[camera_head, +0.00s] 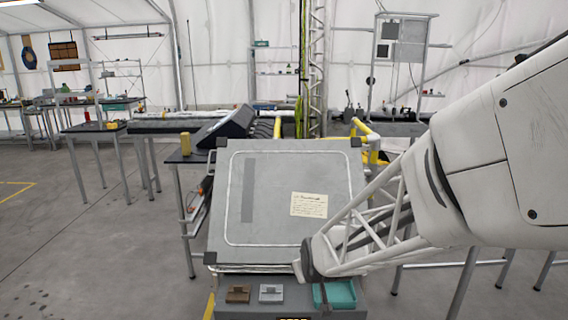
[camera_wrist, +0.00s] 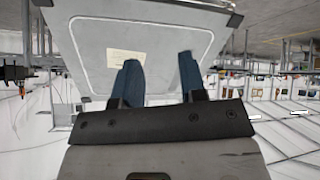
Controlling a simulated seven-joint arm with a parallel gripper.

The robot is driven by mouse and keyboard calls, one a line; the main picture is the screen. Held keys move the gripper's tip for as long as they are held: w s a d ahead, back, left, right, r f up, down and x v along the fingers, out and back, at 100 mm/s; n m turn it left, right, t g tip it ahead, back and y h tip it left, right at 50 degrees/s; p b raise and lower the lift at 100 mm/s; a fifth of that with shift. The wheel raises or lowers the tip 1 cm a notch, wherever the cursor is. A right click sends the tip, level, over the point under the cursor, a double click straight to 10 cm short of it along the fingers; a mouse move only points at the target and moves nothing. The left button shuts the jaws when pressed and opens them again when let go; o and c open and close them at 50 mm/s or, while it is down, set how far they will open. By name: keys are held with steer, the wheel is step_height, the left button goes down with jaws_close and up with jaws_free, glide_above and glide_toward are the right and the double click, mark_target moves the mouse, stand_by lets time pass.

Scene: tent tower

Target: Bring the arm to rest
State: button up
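My white arm comes in from the right in the head view and reaches down to the lower front of a tilted grey panel. The end of the arm, around my gripper, shows there only from outside, and its fingers cannot be made out. In the wrist view my gripper (camera_wrist: 158,85) has two blue fingers spread apart with nothing between them. The grey panel (camera_wrist: 90,45) lies beyond the fingers, with a paper note (camera_wrist: 125,57) on it.
The panel (camera_head: 270,185) bears a handwritten note (camera_head: 309,204). Below it a grey ledge (camera_head: 250,311) holds a brown block (camera_head: 238,293), a grey block (camera_head: 271,292) and a teal tray (camera_head: 335,294). Yellow rails (camera_head: 368,140) stand behind.

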steer(key=s+d+r+m+g, duration=0.1)
steer(key=s+d+r+g, duration=0.1)
steer(key=s, duration=0.7)
steer(key=s+d+r+m+g+h, duration=0.1)
steer(key=s+d+r, duration=0.4)
steer(key=s, duration=0.5)
steer(key=s+d+r+m+g+h, duration=0.1)
steer(key=s+d+r+m+g, duration=0.1)
steer(key=s, duration=0.7)
steer(key=d+r+m, duration=0.1)
steer(key=d+r, duration=0.1)
steer(key=d, duration=0.1)
steer(key=shift+s+d+r+g, duration=0.15)
steer(key=shift+s+r+g, duration=0.1)
steer(key=shift+s+g, duration=0.15)
steer(key=shift+w, duration=0.1)
